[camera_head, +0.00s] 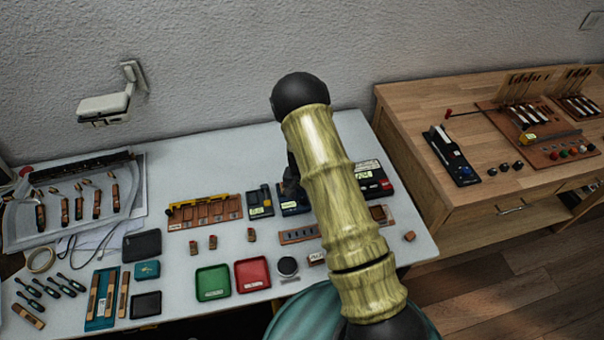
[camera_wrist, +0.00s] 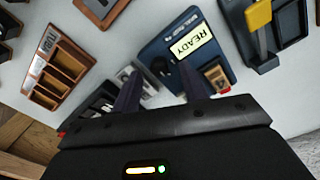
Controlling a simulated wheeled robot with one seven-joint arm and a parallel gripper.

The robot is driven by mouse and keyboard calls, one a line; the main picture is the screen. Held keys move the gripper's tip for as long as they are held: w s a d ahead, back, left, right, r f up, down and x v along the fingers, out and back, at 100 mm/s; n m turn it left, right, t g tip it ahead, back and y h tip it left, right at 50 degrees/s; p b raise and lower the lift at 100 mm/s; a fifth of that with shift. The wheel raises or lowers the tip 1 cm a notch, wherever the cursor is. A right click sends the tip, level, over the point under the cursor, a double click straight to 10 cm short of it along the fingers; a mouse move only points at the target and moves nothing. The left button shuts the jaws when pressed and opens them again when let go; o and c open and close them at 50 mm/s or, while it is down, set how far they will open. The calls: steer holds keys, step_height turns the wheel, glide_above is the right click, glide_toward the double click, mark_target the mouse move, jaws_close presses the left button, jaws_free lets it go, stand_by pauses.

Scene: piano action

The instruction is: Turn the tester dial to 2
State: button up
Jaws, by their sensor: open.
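The tester looks to be the dark blue box with a pale READY display (camera_wrist: 190,42) in the wrist view. In the head view the blue box (camera_head: 293,211) sits on the white table, mostly hidden behind my arm. A small dark knob (camera_wrist: 160,66), likely the dial, shows on the blue box between my fingers; its pointer and numbers cannot be read. My gripper (camera_wrist: 158,72) is open over the edge of the box, one finger on each side of the knob. Whether the fingers touch it cannot be told. In the head view my gripper (camera_head: 291,183) is dark and partly hidden.
A dark device with a yellow lever (camera_wrist: 259,18) stands beside the tester. A wooden compartment tray (camera_wrist: 66,62) and a black device (camera_wrist: 97,103) lie on its other side. Green (camera_head: 212,283) and red (camera_head: 252,275) trays sit nearer the table's front. A wooden bench (camera_head: 410,95) stands right.

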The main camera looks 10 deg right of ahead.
mark_target(302, 199)
step_height(302, 199, up, 16)
steer(key=b, duration=0.2)
steer(key=shift+a, duration=0.2)
stand_by(0.4)
steer(key=s+r+n+t, duration=0.1)
steer(key=s+r, duration=0.3)
steer(key=s, duration=0.6)
steer(key=s+r+n+t, duration=0.1)
steer(key=s+r+n, duration=0.3)
steer(key=s, duration=0.7)
steer(key=shift+d+r+t, duration=0.3)
steer(key=shift+r, duration=0.45)
steer(key=shift+s, duration=0.1)
